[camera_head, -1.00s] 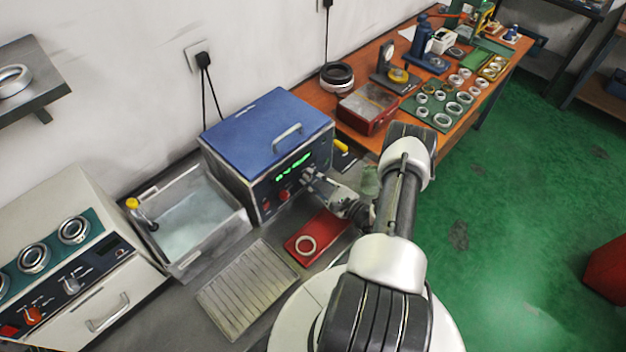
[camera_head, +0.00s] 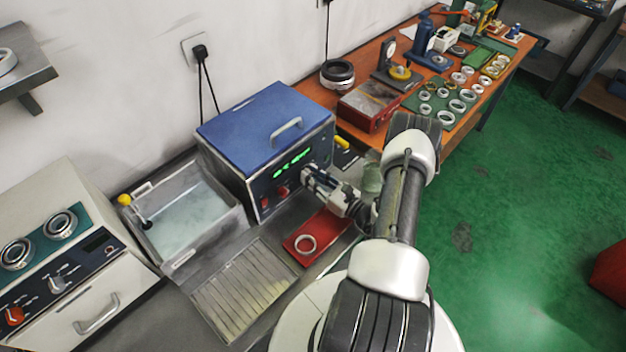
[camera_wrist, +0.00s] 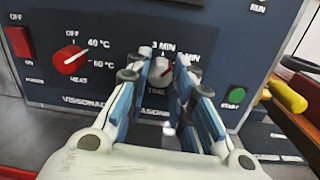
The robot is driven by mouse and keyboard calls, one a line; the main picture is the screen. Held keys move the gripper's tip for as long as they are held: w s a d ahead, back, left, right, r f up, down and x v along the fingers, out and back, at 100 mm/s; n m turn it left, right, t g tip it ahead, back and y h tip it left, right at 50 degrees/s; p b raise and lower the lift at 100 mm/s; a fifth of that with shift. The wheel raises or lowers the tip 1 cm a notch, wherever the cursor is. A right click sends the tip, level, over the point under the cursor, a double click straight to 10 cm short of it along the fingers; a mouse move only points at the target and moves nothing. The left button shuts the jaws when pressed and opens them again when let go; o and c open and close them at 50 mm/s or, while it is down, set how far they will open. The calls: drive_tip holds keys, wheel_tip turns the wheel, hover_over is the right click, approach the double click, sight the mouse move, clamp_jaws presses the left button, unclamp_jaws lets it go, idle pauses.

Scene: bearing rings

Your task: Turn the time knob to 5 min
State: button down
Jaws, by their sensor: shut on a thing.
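The time knob (camera_wrist: 161,72) is a grey knob on the dark front panel of the blue-lidded machine (camera_head: 262,125). The wrist view shows "3 MIN" printed above it and another "MIN" label to its right, whose number is hidden by a finger. My gripper (camera_wrist: 163,78) faces the panel with its fingers shut on the time knob, one on each side. In the head view my gripper (camera_head: 309,177) is at the right of the machine's front, and the knob is hidden behind it. I cannot tell exactly where the knob's pointer stands.
On the panel are a red heat knob (camera_wrist: 70,60), a red power switch (camera_wrist: 19,41) and a green start button (camera_wrist: 233,96). A yellow-handled tool (camera_wrist: 288,95) lies at the right. A red tray (camera_head: 318,238) with a ring lies below my gripper. A water basin (camera_head: 190,215) stands left.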

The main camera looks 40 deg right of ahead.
drive_tip(key=shift+f+m+b, duration=0.1)
drive_tip(key=shift+m+b, duration=0.4)
drive_tip(key=shift+m, duration=1.6)
drive_tip(key=shift+a, duration=0.1)
drive_tip(key=c, duration=1.4)
unclamp_jaws()
drive_tip(key=shift+o, duration=0.2)
drive_tip(key=s, duration=0.4)
drive_tip(key=s+d, duration=0.1)
drive_tip(key=s, duration=0.7)
drive_tip(key=shift+d+f, duration=0.15)
